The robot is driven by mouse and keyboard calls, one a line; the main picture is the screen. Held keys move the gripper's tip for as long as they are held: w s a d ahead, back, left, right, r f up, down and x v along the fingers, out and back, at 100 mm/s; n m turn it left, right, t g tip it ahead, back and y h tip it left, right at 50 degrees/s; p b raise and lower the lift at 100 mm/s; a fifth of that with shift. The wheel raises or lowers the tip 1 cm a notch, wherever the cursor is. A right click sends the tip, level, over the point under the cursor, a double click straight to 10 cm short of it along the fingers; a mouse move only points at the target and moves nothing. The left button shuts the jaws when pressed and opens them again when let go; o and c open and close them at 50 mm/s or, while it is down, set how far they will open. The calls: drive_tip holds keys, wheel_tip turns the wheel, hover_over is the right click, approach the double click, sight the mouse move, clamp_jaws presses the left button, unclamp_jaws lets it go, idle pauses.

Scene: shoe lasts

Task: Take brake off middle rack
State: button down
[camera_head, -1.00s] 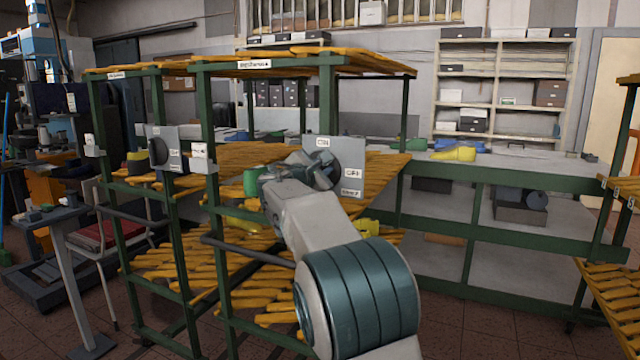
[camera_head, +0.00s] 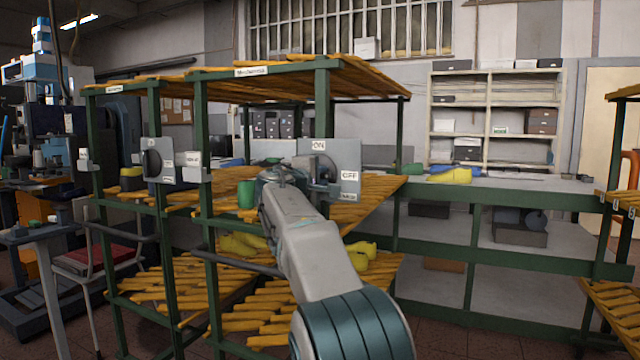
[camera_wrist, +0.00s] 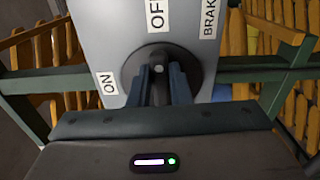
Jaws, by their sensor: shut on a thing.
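The brake panel (camera_head: 347,163) is a light grey plate on the middle rack's front post, with ON at its top and OFF at its right. Its round dark knob (camera_head: 328,166) is partly hidden behind my gripper (camera_head: 315,178). In the wrist view, the plate (camera_wrist: 185,20) carries ON, OFF and BRAKE labels. The dark knob (camera_wrist: 185,56) has a handle (camera_wrist: 158,66), and my gripper (camera_wrist: 160,88) is shut on it, with one finger on either side. The handle's exact angle is hard to tell.
The middle rack (camera_head: 203,160) has green posts and yellow slatted shelves with yellow shoe lasts (camera_head: 362,252). Another rack with a similar panel (camera_head: 158,160) stands to its left. A grey-topped bench (camera_head: 490,185) stands to the right. A rack edge (camera_head: 620,205) shows at far right.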

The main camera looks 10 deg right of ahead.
drive_tip(key=shift+f+m, duration=0.1)
drive_tip(key=shift+m, duration=0.2)
drive_tip(key=c, duration=1.3)
unclamp_jaws()
drive_tip(key=shift+c, duration=0.2)
drive_tip(key=b+v, duration=0.1)
drive_tip(key=v, duration=1.2)
drive_tip(key=shift+s+a+b, duration=0.25)
drive_tip(key=shift+s+b, duration=0.05)
drive_tip(key=shift+s, duration=0.05)
